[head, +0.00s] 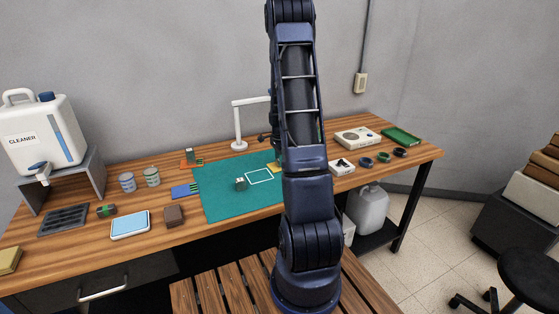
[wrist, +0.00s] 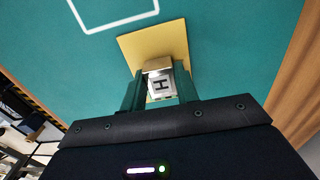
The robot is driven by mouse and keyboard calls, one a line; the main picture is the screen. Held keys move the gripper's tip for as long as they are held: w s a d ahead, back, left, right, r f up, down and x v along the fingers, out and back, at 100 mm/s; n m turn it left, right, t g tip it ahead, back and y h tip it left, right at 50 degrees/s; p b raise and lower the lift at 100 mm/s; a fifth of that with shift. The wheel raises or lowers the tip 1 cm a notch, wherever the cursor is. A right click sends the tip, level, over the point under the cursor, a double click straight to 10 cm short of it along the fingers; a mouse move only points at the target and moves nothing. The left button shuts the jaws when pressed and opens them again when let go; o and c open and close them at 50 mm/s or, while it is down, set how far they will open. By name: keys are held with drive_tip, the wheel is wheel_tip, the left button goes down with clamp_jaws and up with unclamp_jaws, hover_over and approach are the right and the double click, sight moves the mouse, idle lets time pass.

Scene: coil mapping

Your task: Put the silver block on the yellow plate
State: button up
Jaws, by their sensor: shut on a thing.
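In the wrist view my gripper (wrist: 160,80) has its two dark green fingers closed on the sides of the silver block (wrist: 159,90). The block has a pale face with a dark H mark and a shiny side that looks tan. The yellow plate (wrist: 160,40) lies flat on the green mat, just beyond and beneath the block in this view. I cannot tell whether the block touches the plate or hangs a little above it. In the head view only a sliver of the yellow plate (head: 273,168) shows beside my arm; my gripper and the block are hidden behind the arm.
A white square outline (head: 260,176) is on the green mat (head: 225,207), with a small dark block (head: 240,184) at its left.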

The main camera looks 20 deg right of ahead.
drive_tip(key=shift+f, duration=0.15)
drive_tip(key=o, duration=1)
wheel_tip(320, 180, up, 12)
drive_tip(key=f, duration=0.1)
drive_tip(key=s+a+r+n+t, duration=0.1)
drive_tip(key=s+a+r+n, duration=0.4)
drive_tip(key=r, duration=0.5)
drive_tip(key=s+a+r+n+t, duration=0.1)
drive_tip(key=s+a+r+n, duration=0.2)
drive_tip(key=s, duration=0.6)
drive_tip(key=s+a+r+n+t, duration=0.1)
drive_tip(key=s+a+r+n, duration=0.3)
drive_tip(key=s, duration=0.5)
drive_tip(key=s+a+r+n+t, duration=0.1)
drive_tip(key=s+a+r+n, duration=0.3)
drive_tip(key=s, duration=0.6)
drive_tip(key=a+n, duration=0.2)
drive_tip(key=shift+a+r+t, duration=0.15)
drive_tip(key=shift+a+t, duration=0.15)
